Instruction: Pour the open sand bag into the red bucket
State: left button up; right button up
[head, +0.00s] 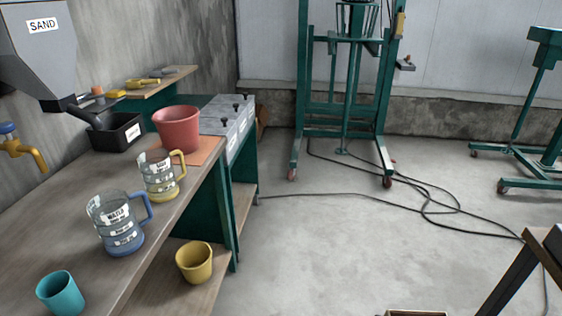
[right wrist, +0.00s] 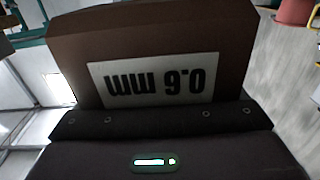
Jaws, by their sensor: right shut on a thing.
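The red bucket (head: 178,132) stands upright on an orange-brown mat near the back of the workbench in the head view. In the right wrist view my right gripper (right wrist: 160,120) is shut on a brown sand bag (right wrist: 225,45) with a white label reading "0.6 mm" upside down. The bag's mouth and contents are hidden. A red thing (right wrist: 296,12) at the top right of that view may be the bucket. Neither the bag nor either gripper shows in the head view.
On the workbench (head: 52,205) stand a yellow-handled jug (head: 158,178), a blue-handled water jug (head: 118,222), a teal cup (head: 61,293) and a black bin (head: 115,133) under the sand hopper (head: 38,50). A yellow cup (head: 194,262) is on the lower shelf. Cables cross the open floor.

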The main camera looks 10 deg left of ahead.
aim_at(177, 126)
jog(key=i+l+u, duration=0.1)
jog(key=i+u, duration=0.3)
jog(key=i+l+u, duration=0.3)
jog(key=i+u, duration=0.15)
jog(key=i+l+u, duration=1.05)
jog(key=l+u, duration=0.2)
jog(key=l, duration=0.3)
